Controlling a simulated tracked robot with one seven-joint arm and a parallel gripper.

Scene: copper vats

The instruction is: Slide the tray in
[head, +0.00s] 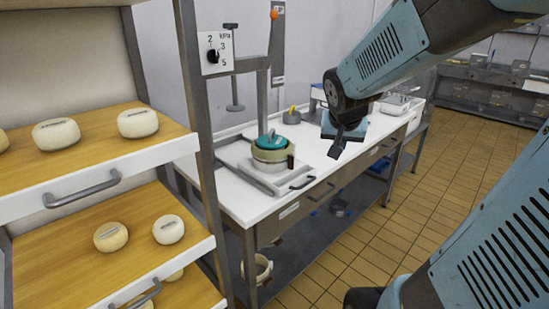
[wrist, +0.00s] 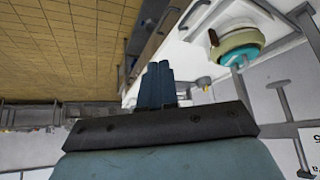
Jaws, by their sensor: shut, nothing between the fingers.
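A grey tray (head: 316,175) with a dark bar handle (head: 303,183) at its front lies on the white bench, partly out from between flat grey rails. A cream round mould (head: 272,154) with a teal lid stands on it. In the wrist view, which looks upside down, the mould (wrist: 236,40) shows at upper right and part of the tray (wrist: 199,36) beside it. My gripper (head: 336,152) is shut and empty, above and to the right of the tray handle, apart from it. Its closed fingers (wrist: 158,84) show in the wrist view.
A shelf rack (head: 110,165) with several cheeses on pull-out boards is at left. A small pot (head: 291,116) and a white bin (head: 399,103) stand farther along the bench. The tiled floor at right is clear.

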